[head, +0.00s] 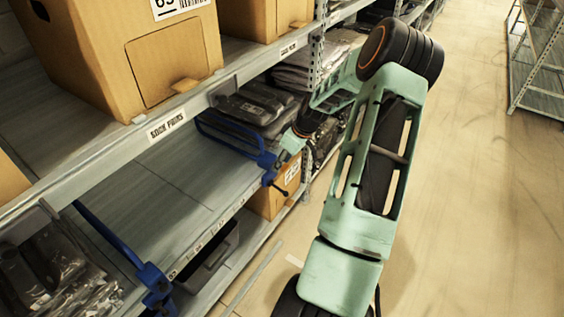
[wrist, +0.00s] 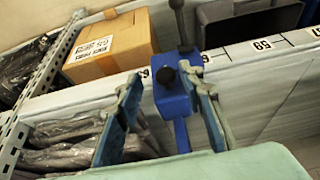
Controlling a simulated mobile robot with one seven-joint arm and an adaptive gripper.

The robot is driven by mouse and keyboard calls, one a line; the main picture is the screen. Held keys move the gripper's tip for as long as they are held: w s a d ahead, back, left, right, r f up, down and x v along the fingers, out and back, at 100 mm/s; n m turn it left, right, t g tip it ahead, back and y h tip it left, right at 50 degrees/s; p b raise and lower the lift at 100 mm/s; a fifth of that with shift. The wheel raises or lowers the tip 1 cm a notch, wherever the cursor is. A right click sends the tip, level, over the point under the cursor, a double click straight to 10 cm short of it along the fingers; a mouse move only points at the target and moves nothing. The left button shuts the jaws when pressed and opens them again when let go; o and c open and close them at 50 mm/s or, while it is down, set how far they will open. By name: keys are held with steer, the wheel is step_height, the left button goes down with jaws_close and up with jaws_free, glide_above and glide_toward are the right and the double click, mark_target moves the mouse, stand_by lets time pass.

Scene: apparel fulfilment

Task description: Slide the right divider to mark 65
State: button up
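The right divider (head: 228,132) is a blue frame on the middle shelf, with a blue clamp block (head: 267,162) and dark knobs at the shelf's front edge. In the wrist view its clamp block (wrist: 172,95) and dark lever show close up. My gripper (head: 290,150) is at this block. In the wrist view my gripper (wrist: 160,78) is open, with one finger on each side of the block. A gap shows at the left finger; the right finger is very close, and contact is unclear.
A second blue divider (head: 152,280) is further left on this shelf. Dark bagged garments (head: 255,105) lie beyond the right divider. A cardboard box (head: 277,195) and a dark bin (head: 210,262) are below. Boxes (head: 130,50) stand on the shelf above. The aisle floor (head: 480,200) is clear.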

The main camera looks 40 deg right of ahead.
steer(key=shift+r, duration=0.1)
steer(key=v, duration=1.1)
steer(key=shift+r, duration=0.4)
steer(key=shift+s, duration=0.1)
